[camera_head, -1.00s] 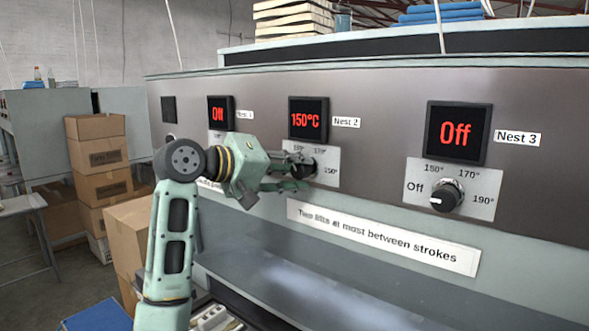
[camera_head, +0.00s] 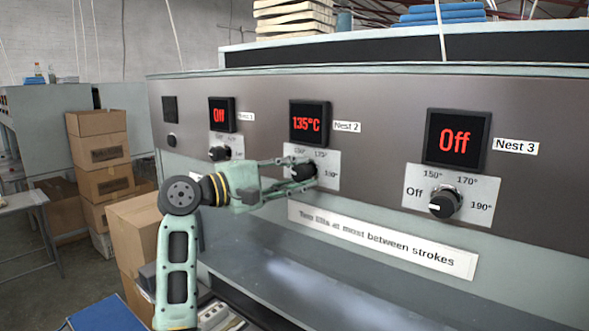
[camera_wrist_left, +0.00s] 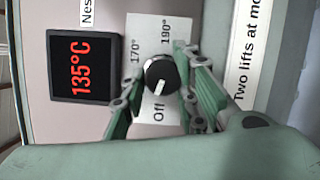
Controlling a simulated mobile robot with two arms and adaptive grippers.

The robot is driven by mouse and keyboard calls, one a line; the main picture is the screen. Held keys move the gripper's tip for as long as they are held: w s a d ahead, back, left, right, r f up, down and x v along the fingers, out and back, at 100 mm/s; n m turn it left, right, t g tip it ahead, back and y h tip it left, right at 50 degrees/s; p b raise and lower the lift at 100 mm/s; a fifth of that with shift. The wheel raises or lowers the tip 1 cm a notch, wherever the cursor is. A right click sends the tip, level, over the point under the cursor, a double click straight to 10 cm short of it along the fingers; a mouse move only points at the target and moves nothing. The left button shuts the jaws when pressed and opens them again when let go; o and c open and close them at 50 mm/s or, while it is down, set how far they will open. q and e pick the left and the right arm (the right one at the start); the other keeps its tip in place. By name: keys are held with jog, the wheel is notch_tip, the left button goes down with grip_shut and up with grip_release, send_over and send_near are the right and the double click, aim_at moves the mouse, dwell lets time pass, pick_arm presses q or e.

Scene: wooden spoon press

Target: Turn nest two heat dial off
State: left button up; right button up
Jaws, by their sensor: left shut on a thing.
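The nest two heat dial (camera_head: 303,171) is a black knob on a pale scale plate below the Nest 2 display (camera_head: 311,122). The display reads 135°C in red. My left gripper (camera_head: 298,174) reaches the dial from the left and is shut on it, one finger on each side. In the left wrist view the dial (camera_wrist_left: 161,75) sits between the fingertips. Its white mark points toward the Off label (camera_wrist_left: 158,112). The fingers hide part of the scale there. My right gripper is not in view.
The Nest 1 dial (camera_head: 220,153) is left of my gripper, its display (camera_head: 221,115) reading Off. The Nest 3 dial (camera_head: 445,203) is to the right, its display (camera_head: 459,139) also Off. A notice strip (camera_head: 380,240) runs below. Cardboard boxes (camera_head: 103,170) are stacked at left.

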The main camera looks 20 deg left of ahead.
pick_arm(q)
jog(key=shift+a+r+n+t+h+p, duration=0.15)
jog(key=shift+n+t+p, duration=0.15)
jog(key=shift+n, duration=0.5)
jog(key=shift+r+n+t+h+p, duration=0.15)
jog(key=shift+n+t+p, duration=0.1)
jog(key=shift+n, duration=0.55)
jog(key=o, duration=1)
jog(key=shift+f, duration=0.15)
jog(key=shift+s+a+f, duration=0.15)
jog(key=shift+s+a, duration=0.1)
jog(key=shift+s, duration=0.1)
jog(key=v, duration=1.1)
jog(key=shift+s, duration=0.1)
